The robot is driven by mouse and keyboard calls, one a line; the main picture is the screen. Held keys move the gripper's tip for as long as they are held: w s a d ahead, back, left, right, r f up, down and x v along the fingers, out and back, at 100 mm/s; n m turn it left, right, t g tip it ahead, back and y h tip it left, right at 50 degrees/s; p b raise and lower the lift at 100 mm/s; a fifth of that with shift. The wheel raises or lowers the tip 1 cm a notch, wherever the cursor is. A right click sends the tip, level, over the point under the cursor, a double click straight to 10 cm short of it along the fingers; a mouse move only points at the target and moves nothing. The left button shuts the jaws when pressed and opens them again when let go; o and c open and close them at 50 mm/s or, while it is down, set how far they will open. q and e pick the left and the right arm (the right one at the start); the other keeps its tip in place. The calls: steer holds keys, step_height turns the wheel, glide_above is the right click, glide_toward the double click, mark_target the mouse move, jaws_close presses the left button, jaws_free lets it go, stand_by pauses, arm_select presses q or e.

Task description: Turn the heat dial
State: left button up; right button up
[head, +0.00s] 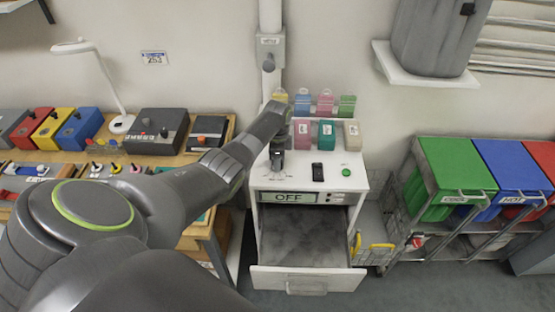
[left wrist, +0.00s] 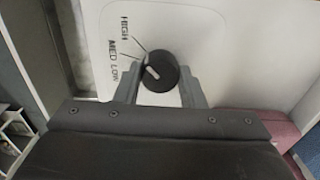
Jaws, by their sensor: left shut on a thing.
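The heat dial (left wrist: 163,70) is a round black knob with a white pointer mark on a white panel, seen in the left wrist view. HIGH, MED and LOW labels are printed to its left. The pointer is turned to the left side, toward the labels; I cannot tell exactly which one it meets. My left gripper (left wrist: 160,88) has a finger on each side of the dial and is shut on it. In the head view the left gripper (head: 277,158) is at the top of the white cabinet (head: 257,225), hiding the dial. The cabinet's display (head: 287,197) reads OFF. My right gripper is not in view.
A black switch (head: 317,172) and a green button (head: 346,172) are right of the gripper. Coloured holders (head: 326,133) stand behind. An open drawer (head: 306,280) juts out below. A workbench is left, a wire cart with coloured bins (head: 455,165) right.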

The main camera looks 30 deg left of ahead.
arm_select(q)
steer(key=shift+w+r, duration=0.1)
stand_by(0.3)
steer(key=o, duration=1)
steer(key=shift+r, duration=0.5)
step_height(320, 180, up, 16)
steer(key=b, duration=0.1)
steer(key=shift+r+b, duration=0.2)
steer(key=shift+b, duration=0.15)
